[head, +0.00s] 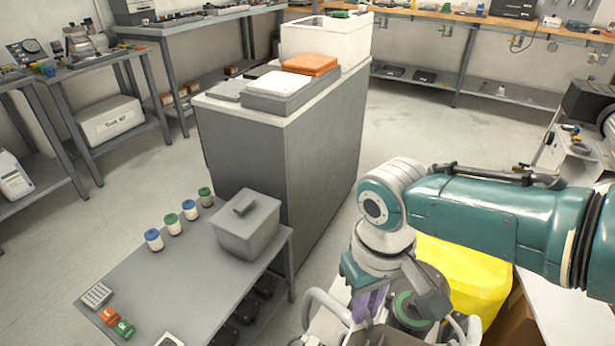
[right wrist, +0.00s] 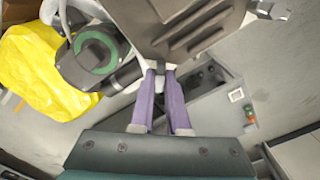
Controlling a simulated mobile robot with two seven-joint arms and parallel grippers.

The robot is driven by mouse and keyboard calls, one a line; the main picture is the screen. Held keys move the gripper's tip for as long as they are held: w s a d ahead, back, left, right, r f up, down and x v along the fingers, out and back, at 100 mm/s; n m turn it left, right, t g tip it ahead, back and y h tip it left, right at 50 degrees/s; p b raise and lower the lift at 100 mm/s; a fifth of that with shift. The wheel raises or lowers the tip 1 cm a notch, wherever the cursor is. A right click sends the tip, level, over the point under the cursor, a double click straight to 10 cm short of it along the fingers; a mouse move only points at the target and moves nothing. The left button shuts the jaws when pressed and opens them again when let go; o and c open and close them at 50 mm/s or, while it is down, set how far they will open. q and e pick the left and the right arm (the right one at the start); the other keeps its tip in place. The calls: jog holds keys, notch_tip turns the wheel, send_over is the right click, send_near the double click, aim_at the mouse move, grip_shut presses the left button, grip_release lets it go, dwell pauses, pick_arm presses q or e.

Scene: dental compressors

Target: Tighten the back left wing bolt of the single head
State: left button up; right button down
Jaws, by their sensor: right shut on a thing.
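The compressor (head: 428,300) stands at the bottom right of the head view, partly hidden by my right arm. In the right wrist view its grey finned head (right wrist: 190,32) fills the top, with a round green-ringed part (right wrist: 92,52) to the left. My right gripper (right wrist: 160,72) has its purple fingers close together at the lower edge of the finned head. They are shut on a small grey piece there, the wing bolt (right wrist: 158,65), mostly hidden between the tips. In the head view my right gripper (head: 370,303) points down beside the compressor. My left gripper is out of view.
A yellow object (head: 462,280) lies behind the compressor, under my right arm. A grey table (head: 165,285) at lower left bears several small jars and a lidded grey box (head: 247,225). A tall grey cabinet (head: 285,160) stands behind. The floor between is clear.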

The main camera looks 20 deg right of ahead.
jog(key=shift+m, duration=0.6)
jog(key=c, duration=0.9)
grip_release()
notch_tip(320, 180, up, 10)
jog(key=p, duration=0.6)
